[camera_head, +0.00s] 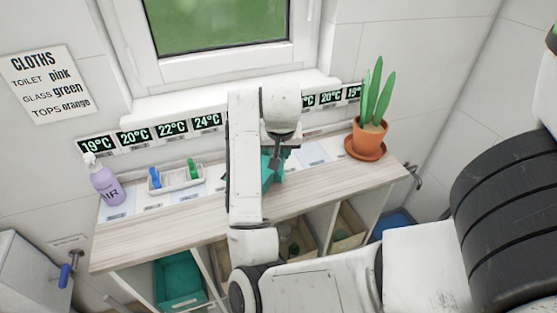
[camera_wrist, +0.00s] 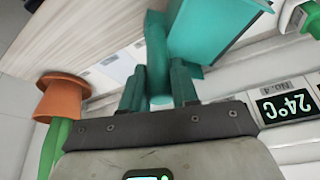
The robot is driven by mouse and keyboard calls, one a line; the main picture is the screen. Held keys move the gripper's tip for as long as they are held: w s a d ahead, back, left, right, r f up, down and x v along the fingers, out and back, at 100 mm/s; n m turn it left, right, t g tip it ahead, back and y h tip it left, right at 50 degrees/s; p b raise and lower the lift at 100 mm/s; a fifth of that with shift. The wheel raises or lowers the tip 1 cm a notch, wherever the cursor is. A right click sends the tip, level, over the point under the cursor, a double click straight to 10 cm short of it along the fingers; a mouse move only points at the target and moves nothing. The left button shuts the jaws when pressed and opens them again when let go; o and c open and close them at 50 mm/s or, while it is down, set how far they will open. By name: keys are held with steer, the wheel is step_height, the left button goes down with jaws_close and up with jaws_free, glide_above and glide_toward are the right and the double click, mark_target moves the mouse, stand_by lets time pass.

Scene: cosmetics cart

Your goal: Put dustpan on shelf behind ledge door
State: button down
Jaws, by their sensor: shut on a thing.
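The teal dustpan (camera_wrist: 212,30) is in my gripper (camera_wrist: 158,72), with its handle between the two fingers in the wrist view. In the head view the dustpan (camera_head: 272,168) shows beside my arm, over the back of the ledge, and is partly hidden by it. Whether it touches the ledge cannot be told. The pale wooden ledge (camera_head: 160,232) runs under the window. Open shelf compartments show below it, one with a teal bin (camera_head: 180,280). My arm covers the middle of the ledge front, and I cannot make out a door clearly.
A lilac bottle (camera_head: 106,186) and a white tray (camera_head: 176,180) with blue and green items stand on the left of the ledge. A potted plant (camera_head: 369,138) stands at the right end. Temperature displays (camera_head: 172,129) line the wall. The ledge front at left is clear.

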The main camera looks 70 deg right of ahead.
steer(key=shift+w+d+f+p, duration=0.1)
steer(key=shift+f+p, duration=0.05)
steer(key=shift+f, duration=0.75)
steer(key=shift+w+f+p, duration=0.1)
steer(key=shift+f+p, duration=0.05)
steer(key=shift+f, duration=0.75)
steer(key=shift+f, duration=0.15)
steer(key=c, duration=0.9)
jaws_free()
steer(key=shift+o, duration=0.2)
steer(key=shift+r, duration=0.3)
steer(key=v, duration=1.1)
steer(key=shift+a+r+p, duration=0.25)
steer(key=shift+r+p, duration=0.1)
steer(key=shift+p, duration=0.05)
